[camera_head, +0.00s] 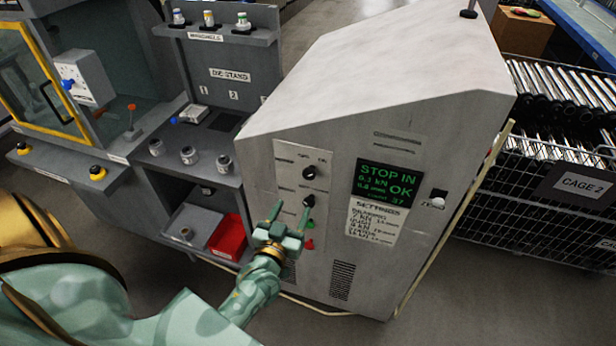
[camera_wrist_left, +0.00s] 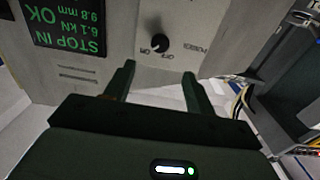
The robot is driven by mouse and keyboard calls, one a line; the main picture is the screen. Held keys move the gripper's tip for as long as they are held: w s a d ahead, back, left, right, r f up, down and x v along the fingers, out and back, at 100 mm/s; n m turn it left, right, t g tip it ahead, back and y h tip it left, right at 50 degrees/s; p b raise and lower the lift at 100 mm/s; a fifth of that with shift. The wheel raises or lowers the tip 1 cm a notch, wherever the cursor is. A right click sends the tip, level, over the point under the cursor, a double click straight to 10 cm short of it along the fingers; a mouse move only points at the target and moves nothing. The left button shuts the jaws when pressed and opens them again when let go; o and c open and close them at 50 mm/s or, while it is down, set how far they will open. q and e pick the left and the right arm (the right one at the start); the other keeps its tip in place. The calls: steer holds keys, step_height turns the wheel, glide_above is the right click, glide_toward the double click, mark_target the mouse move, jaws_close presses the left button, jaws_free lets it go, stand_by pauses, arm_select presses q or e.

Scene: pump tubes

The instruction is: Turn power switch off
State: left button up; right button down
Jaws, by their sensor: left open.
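The power switch is a round black knob (camera_head: 309,172) on the light panel of the grey cabinet (camera_head: 380,80). The left wrist view shows the knob (camera_wrist_left: 160,41) upside down, with OFF, ON and POWER lettering beside it. A small white mark on the knob seems to point toward ON. My left gripper (camera_head: 292,206) is open and empty, in front of the panel and below the knob in the head view. In the left wrist view its fingertips (camera_wrist_left: 158,75) are spread, apart from the knob. My right gripper is not in view.
A lit display (camera_head: 383,183) reads STOP IN and OK, with a settings sheet (camera_head: 374,221) below it. Another dark knob (camera_head: 309,200) and a red button (camera_head: 310,244) sit lower on the panel. A red bin (camera_head: 228,238) stands left; a wire cage (camera_head: 560,190) stands right.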

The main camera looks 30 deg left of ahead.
mark_target(308, 177)
arm_select(q)
steer(key=b+x, duration=0.1)
steer(key=x, duration=0.2)
steer(key=b+x, duration=0.2)
steer(key=x, duration=0.2)
steer(key=b+x, duration=0.2)
steer(key=x, duration=0.2)
steer(key=shift+w+f, duration=0.2)
steer(key=shift+f, duration=0.05)
steer(key=shift+w+a+r, duration=0.15)
steer(key=shift+w+a, duration=0.05)
steer(key=shift+w, duration=0.35)
steer(key=c, duration=1)
